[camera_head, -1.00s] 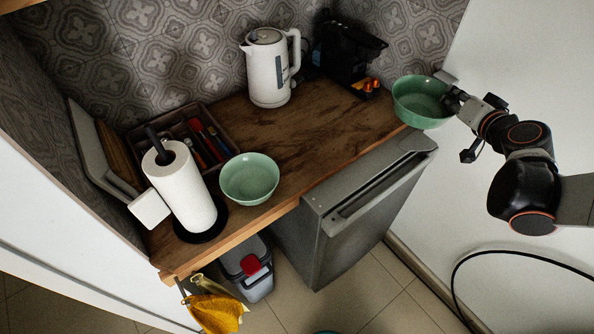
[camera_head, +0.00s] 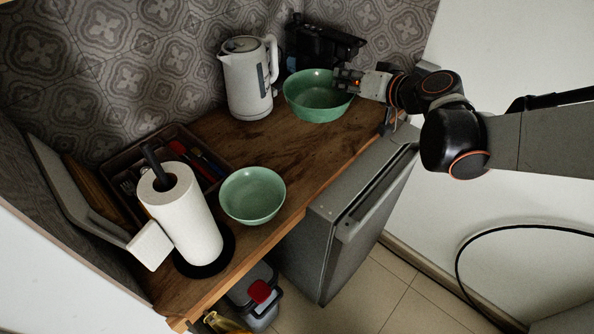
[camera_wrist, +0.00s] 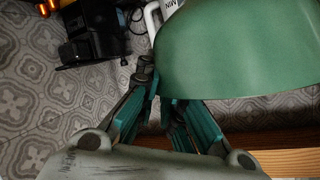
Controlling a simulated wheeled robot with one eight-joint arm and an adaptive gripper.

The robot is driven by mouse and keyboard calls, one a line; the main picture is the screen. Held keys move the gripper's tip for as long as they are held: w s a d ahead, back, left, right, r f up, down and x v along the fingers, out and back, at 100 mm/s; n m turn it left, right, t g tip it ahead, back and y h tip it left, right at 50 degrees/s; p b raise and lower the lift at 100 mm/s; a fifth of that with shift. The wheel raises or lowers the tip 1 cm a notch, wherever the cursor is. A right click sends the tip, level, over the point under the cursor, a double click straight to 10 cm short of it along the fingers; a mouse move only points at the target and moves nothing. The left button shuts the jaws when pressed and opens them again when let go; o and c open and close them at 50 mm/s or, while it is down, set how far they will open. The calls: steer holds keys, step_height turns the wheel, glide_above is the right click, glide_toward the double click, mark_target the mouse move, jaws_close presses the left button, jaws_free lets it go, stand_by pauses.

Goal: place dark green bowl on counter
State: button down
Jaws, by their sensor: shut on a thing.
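A darker green bowl (camera_head: 318,103) is over the back right part of the wooden counter (camera_head: 300,160) in the head view. My gripper (camera_head: 350,80) is shut on its right rim. I cannot tell whether the bowl's base touches the counter. In the wrist view the bowl (camera_wrist: 240,50) fills the upper right, with its edge at the gripper fingers (camera_wrist: 165,110). A second, lighter green bowl (camera_head: 252,195) sits on the counter nearer the front, beside the paper towel roll.
A white kettle (camera_head: 246,80) stands just left of the held bowl. A black coffee machine (camera_head: 318,45) is behind it. A paper towel roll (camera_head: 185,215) and a cutlery tray (camera_head: 125,165) are at left. Clear counter lies between the two bowls.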

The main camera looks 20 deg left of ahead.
mark_target(316, 78)
steer(key=a, duration=0.2)
steer(key=s+a, duration=0.1)
steer(key=shift+r+n+g+y, duration=0.3)
steer(key=shift+n+g, duration=0.1)
steer(key=shift+s+a+f, duration=0.15)
steer(key=shift+a+f, duration=0.1)
steer(key=shift+a, duration=0.05)
step_height(316, 78, down, 20)
steer(key=b, duration=0.8)
steer(key=shift+r+b, duration=0.25)
steer(key=shift+b, duration=0.05)
steer(key=shift+r, duration=0.1)
steer(key=c, duration=1.7)
jaws_free()
steer(key=shift+s+d+r, duration=0.1)
steer(key=shift+d, duration=0.1)
steer(key=p+v, duration=0.3)
steer(key=v, duration=0.8)
steer(key=shift+s+d+r+p, duration=0.1)
steer(key=shift+d+p, duration=0.15)
steer(key=shift+p, duration=0.15)
